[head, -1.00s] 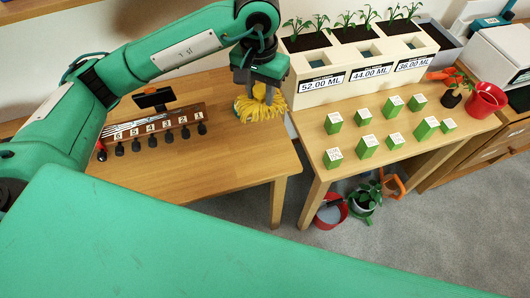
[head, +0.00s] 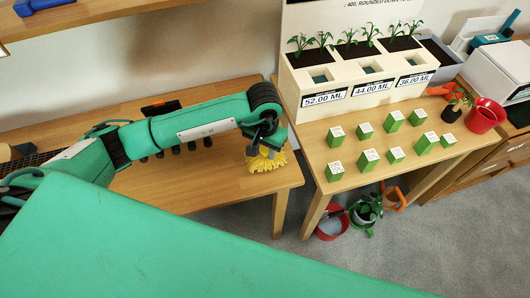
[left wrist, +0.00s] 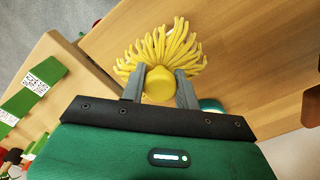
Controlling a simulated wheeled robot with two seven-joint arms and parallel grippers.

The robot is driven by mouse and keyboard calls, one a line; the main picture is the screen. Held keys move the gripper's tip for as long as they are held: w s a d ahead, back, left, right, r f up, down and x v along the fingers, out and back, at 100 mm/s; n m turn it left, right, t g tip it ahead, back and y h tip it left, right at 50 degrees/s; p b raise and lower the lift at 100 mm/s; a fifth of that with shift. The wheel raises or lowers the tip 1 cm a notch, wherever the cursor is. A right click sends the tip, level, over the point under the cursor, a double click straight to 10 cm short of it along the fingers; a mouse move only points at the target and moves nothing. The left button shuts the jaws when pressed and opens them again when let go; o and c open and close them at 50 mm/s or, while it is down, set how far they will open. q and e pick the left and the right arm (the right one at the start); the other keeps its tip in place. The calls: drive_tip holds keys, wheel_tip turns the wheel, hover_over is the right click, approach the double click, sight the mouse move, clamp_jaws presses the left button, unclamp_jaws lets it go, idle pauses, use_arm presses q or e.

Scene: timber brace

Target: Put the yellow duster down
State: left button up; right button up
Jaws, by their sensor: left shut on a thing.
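The yellow duster (head: 266,160) has shaggy yellow strands and hangs strands down at the right end of the left wooden table (head: 215,185). My left gripper (head: 262,143) is shut on it from above. In the left wrist view the duster (left wrist: 160,50) fans out beyond the two grey fingers of the left gripper (left wrist: 160,85), which clasp its round yellow middle. The strands look at or just above the tabletop; I cannot tell whether they touch it. My right gripper is not in view.
A white planter box (head: 350,90) with seedlings and several green blocks (head: 392,121) stand on the right table (head: 320,115). A red pot (head: 485,115) is at its right. A gap separates the tables. The left table's front is clear.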

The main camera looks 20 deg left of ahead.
sight(265, 155)
use_arm(q)
wheel_tip(265, 155, down, 3)
drive_tip(key=shift+r, duration=0.2)
drive_tip(key=shift+f, duration=0.1)
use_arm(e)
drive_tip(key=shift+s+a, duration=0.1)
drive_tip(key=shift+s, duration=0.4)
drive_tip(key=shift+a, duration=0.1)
use_arm(q)
drive_tip(key=shift+f, duration=0.2)
drive_tip(key=o, duration=1)
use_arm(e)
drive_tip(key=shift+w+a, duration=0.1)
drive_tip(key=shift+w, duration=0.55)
